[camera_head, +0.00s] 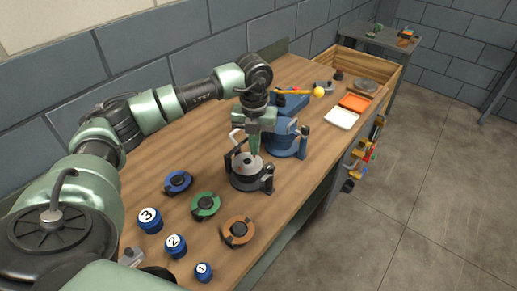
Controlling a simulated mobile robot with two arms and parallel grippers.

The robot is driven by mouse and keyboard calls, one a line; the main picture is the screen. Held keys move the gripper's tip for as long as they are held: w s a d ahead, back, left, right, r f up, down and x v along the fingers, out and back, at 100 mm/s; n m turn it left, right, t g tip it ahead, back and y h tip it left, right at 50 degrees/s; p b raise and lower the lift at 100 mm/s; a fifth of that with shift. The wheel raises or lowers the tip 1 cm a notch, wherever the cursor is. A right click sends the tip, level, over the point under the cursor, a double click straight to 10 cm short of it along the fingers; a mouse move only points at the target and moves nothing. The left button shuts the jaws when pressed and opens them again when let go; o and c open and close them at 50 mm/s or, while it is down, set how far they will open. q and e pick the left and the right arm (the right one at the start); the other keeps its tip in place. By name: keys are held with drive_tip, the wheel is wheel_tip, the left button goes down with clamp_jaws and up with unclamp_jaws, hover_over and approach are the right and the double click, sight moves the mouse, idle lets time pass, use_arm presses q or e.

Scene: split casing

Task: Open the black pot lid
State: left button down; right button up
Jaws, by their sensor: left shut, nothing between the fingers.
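The black pot (246,181) stands upright on the workbench near the middle of the head view. It is a dark round casing with a grey metal top (243,162) and black upright clamp-like parts at its left and right sides. My left gripper (254,154) points straight down over the pot's top, with its fingers shut and nothing between them. Its tips are at or just above the grey top; I cannot tell whether they touch. The gripper hides the back part of the top. My right gripper is not in view.
A blue vise (287,140) stands close behind the pot. Blue, green (206,204) and orange (238,231) discs and blue numbered cylinders (150,220) lie in front. White (342,119) and orange trays are at the back right. The bench's right edge is near the pot.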

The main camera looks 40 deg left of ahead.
use_arm(q)
drive_tip(key=shift+a+f, duration=0.1)
drive_tip(key=shift+a, duration=0.85)
drive_tip(key=shift+w+a+b, duration=0.2)
drive_tip(key=shift+a+b, duration=0.2)
drive_tip(key=shift+a, duration=1.45)
drive_tip(key=shift+d+r+p, duration=0.3)
drive_tip(key=shift+r+p, duration=0.3)
drive_tip(key=shift+r, duration=0.15)
drive_tip(key=r+p, duration=0.1)
drive_tip(key=d+r+p, duration=0.1)
drive_tip(key=r, duration=0.1)
drive_tip(key=d+r+p, duration=0.1)
drive_tip(key=shift+s+d+r+p, duration=0.1)
drive_tip(key=shift+d+r+p, duration=0.15)
drive_tip(key=shift+r+p, duration=0.1)
drive_tip(key=shift+f, duration=0.1)
